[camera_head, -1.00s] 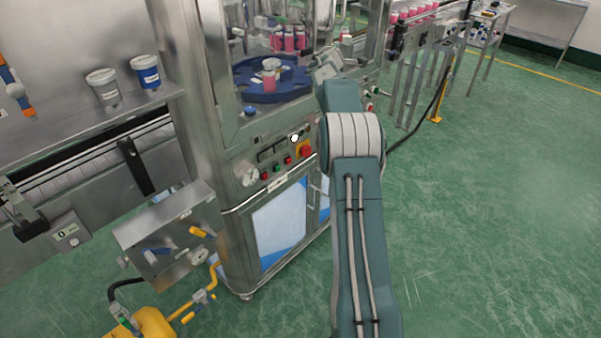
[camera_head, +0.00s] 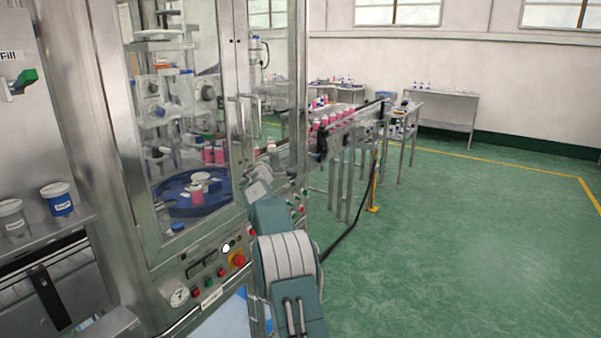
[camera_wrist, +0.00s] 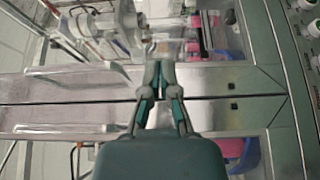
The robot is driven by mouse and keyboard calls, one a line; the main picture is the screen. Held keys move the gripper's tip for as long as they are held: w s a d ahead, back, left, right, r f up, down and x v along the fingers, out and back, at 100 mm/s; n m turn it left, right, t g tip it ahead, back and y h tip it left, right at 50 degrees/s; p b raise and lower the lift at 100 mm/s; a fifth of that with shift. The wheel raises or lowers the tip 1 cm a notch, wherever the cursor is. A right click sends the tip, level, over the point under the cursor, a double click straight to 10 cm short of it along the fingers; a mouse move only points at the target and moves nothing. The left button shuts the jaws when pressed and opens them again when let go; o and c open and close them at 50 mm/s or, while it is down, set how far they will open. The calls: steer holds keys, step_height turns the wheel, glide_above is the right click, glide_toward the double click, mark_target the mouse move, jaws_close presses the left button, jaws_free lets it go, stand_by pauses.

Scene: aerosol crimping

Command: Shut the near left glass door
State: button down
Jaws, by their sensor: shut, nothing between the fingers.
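The near left glass door (camera_head: 178,120) is the tall metal-framed pane on the front of the machine. Its frame meets the right door's frame (camera_head: 241,60) at a narrow dark seam, and it looks shut or nearly so; a small gap cannot be ruled out. The wrist view is turned sideways: the left door's frame (camera_wrist: 60,118) lies below the seam and the right door's frame (camera_wrist: 60,88) above it. My gripper (camera_wrist: 160,78) is shut and empty, its tips over the door frames near the seam. Contact cannot be told.
Bar handles (camera_wrist: 75,70) stand out from the doors. Below them is a control panel (camera_head: 212,270) with buttons and a red knob. Inside is a blue turntable (camera_head: 185,206). A conveyor (camera_head: 345,125) runs off to the right. The green floor (camera_head: 450,250) at right is clear.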

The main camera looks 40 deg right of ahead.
steer(key=s+d, duration=0.2)
steer(key=s, duration=0.8)
steer(key=s+a+r+m+g, duration=0.2)
steer(key=s+a+r+m, duration=0.3)
steer(key=a, duration=0.4)
steer(key=s+a+r+m+g, duration=0.2)
steer(key=s+a+r+m, duration=0.1)
steer(key=s+a, duration=0.5)
steer(key=s+a+f+g+y, duration=0.1)
steer(key=s+a+f+y, duration=0.3)
steer(key=s+a, duration=0.5)
steer(key=s+a+f+g+y, duration=0.1)
steer(key=s+a+f+y, duration=0.3)
steer(key=s+a, duration=0.4)
steer(key=s+a+f+g+y, duration=0.1)
steer(key=s+a+f+y, duration=0.4)
steer(key=s+a, duration=0.4)
steer(key=a+f, duration=0.1)
steer(key=a, duration=0.3)
steer(key=shift+s+f+m, duration=0.25)
steer(key=shift+s+m, duration=0.05)
steer(key=shift+m, duration=0.1)
steer(key=shift+w, duration=0.1)
